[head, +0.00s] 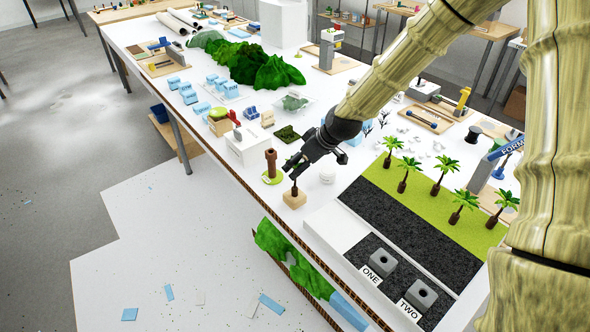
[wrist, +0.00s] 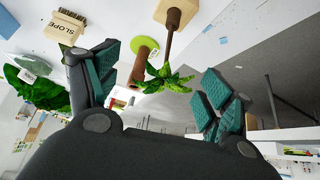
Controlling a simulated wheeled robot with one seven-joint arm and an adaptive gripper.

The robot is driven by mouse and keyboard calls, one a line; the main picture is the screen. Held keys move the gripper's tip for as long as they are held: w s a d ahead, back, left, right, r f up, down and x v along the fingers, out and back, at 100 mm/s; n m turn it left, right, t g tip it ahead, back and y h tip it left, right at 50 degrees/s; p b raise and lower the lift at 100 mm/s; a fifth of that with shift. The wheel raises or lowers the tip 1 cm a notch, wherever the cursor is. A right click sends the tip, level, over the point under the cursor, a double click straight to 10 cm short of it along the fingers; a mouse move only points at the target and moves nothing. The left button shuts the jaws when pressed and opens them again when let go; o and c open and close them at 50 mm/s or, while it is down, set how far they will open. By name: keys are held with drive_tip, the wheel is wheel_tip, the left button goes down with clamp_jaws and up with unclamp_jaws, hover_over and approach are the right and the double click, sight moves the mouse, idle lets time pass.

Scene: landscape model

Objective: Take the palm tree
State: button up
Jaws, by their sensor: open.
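A palm tree (wrist: 168,77) with green fronds and a thin brown trunk stands on a tan block (wrist: 184,9) in the wrist view. In the head view its block (head: 295,199) is near the table's front edge, and my gripper hides most of the tree. My gripper (head: 292,167) is just above that block. In the wrist view my gripper (wrist: 160,88) is open, with the fronds between and a little beyond its two fingers. I cannot tell whether a finger touches them. Several other palms (head: 440,180) stand on a green strip to the right.
A thick brown post (head: 271,163) on a green disc stands close beside the palm's block. A white box (head: 250,148) and green hills (head: 255,66) are farther left. Grey blocks marked ONE (head: 382,261) and TWO (head: 421,294) sit on the dark strip at right.

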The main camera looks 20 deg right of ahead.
sight(295, 188)
drive_tip(key=shift+w+a+f+p, duration=0.15)
drive_tip(key=shift+a+f+p, duration=0.15)
drive_tip(key=shift+f, duration=0.4)
drive_tip(key=shift+w+a+f+p, duration=0.1)
drive_tip(key=shift+a+f+p, duration=0.2)
drive_tip(key=shift+f, duration=0.4)
drive_tip(key=shift+x, duration=1.1)
drive_tip(key=c, duration=0.9)
